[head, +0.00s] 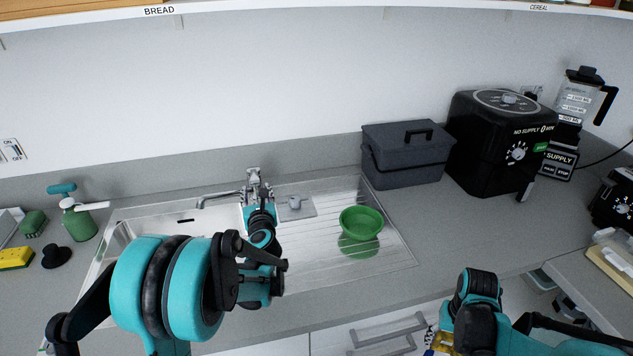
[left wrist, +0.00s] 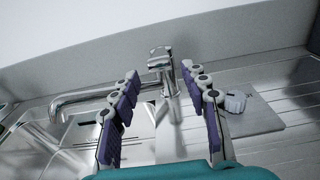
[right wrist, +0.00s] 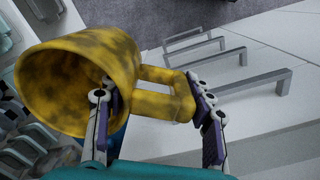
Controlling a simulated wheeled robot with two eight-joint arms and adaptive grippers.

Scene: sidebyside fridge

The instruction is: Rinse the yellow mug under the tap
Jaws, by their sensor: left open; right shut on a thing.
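The yellow mug (right wrist: 75,70), marked with dark smudges, is in my right gripper (right wrist: 155,105), which is shut on it at the handle side. In the head view only a bit of the mug (head: 443,341) shows, low in front of the counter's edge. The chrome tap (head: 254,183) stands behind the sink (head: 130,232), its spout reaching left over the basin. My left gripper (left wrist: 163,97) is open and empty, with the tap's upright body (left wrist: 160,65) between and beyond its fingers. My left arm hides part of the basin. I cannot see running water.
A green bowl (head: 361,223) stands on the drainboard (head: 385,245). A dark lidded box (head: 405,155) and a black air fryer (head: 495,140) stand at the back right. A spray bottle (head: 78,220) and yellow sponge (head: 16,258) are at left. Drawer handles (head: 385,330) jut out below the counter.

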